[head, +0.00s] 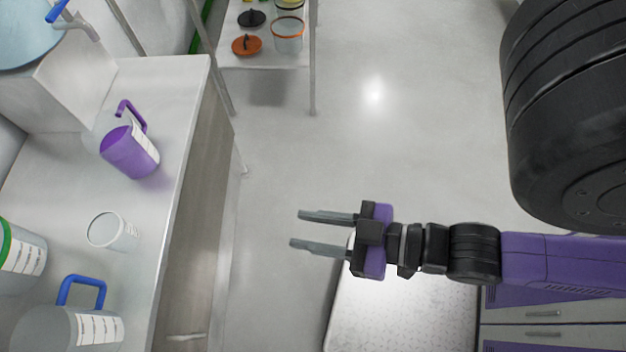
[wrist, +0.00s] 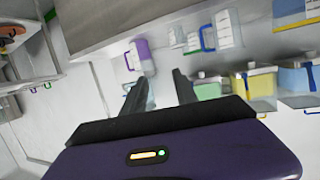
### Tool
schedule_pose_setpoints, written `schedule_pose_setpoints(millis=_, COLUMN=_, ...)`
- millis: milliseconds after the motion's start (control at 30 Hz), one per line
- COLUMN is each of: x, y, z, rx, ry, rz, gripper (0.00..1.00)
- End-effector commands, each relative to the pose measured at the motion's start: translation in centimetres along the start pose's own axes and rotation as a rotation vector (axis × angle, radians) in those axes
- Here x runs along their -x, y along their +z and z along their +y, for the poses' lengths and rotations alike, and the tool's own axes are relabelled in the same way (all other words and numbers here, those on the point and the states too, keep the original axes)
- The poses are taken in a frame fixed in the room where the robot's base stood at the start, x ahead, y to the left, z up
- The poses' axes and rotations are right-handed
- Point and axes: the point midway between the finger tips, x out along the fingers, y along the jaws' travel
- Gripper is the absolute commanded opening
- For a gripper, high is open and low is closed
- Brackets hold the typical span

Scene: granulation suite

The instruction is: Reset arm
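My gripper (head: 296,231) is in the middle of the head view, purple and black with two grey fingers pointing left. The fingers are spread apart with nothing between them. It is over the floor, to the right of the counter (head: 188,120) and apart from it. In the wrist view, my gripper (wrist: 158,88) also shows its two dark fingers parted.
On the counter are a purple jug (head: 129,151), a small white cup (head: 106,231) and a blue-handled jug (head: 68,328). A shelf (head: 262,62) with lids and a container stands at the back. A metal platform (head: 400,310) lies below my arm. The floor (head: 370,140) behind is clear.

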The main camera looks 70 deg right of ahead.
Motion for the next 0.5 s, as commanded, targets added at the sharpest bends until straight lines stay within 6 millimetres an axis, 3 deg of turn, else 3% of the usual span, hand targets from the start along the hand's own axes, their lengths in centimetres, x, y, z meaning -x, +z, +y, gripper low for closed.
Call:
schedule_pose_setpoints(millis=167, x=1.9, y=-1.2, z=1.1, rx=0.011, ry=0.029, rz=0.015, gripper=0.35)
schedule_pose_setpoints(millis=500, x=2.0, y=-1.4, z=1.2, rx=0.013, ry=0.031, rz=0.018, gripper=0.35)
